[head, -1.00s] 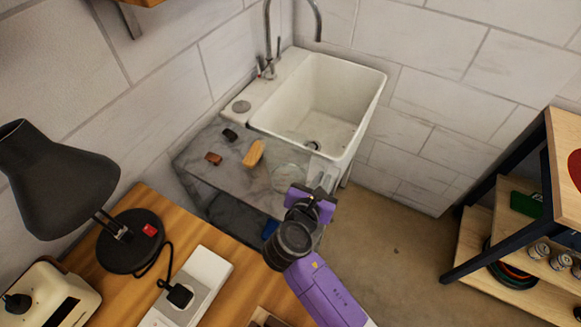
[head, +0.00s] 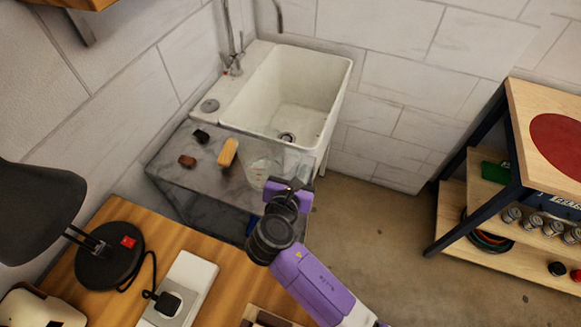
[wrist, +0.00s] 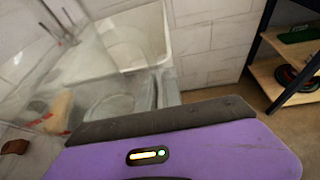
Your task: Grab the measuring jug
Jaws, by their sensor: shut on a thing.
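The measuring jug (head: 262,171) is clear and see-through, with faint markings on its wall. In the head view it is at the right end of the grey stone counter, in front of the sink. My gripper (head: 289,184) is at its right side, on the handle side, and is shut on it. In the wrist view the clear jug (wrist: 108,107) fills the area just beyond the dark edge of my gripper (wrist: 165,118). The fingertips are hidden. I cannot tell whether the jug's base touches the counter.
A wooden-backed brush (head: 228,153), a brown block (head: 187,161) and a dark block (head: 201,136) lie on the counter (head: 205,180). The white sink (head: 297,90) is behind. A wooden bench with a lamp (head: 108,257) is at front left. Shelves (head: 478,200) stand right; floor between is clear.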

